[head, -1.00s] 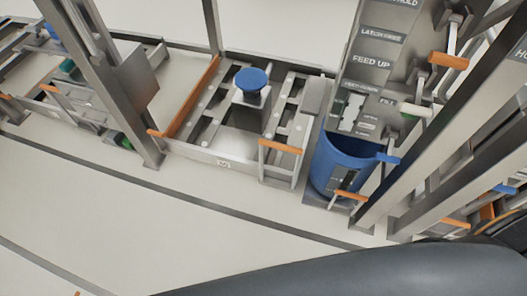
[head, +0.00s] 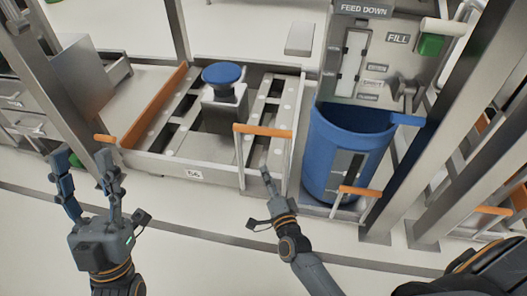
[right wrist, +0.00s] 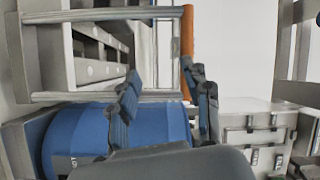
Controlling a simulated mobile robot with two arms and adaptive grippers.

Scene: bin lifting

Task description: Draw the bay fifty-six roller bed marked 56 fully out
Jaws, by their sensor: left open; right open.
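The roller bed marked 56 (head: 180,168) is a grey tray with roller strips, its number plate on the front face. Its orange-topped handle (head: 263,130) stands at the right of the front. My right gripper (head: 266,176) is just in front of and below this handle, seen edge-on. In the right wrist view its two fingers (right wrist: 163,78) are spread, and the orange bar (right wrist: 187,42) shows beyond them, close to the right fingertip. I cannot tell whether they touch. My left gripper (head: 83,160) is open and empty, left of the bed's front corner.
A blue-topped block (head: 223,74) stands on the bed. Steel posts flank the bay. The floor (head: 190,225) in front is clear.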

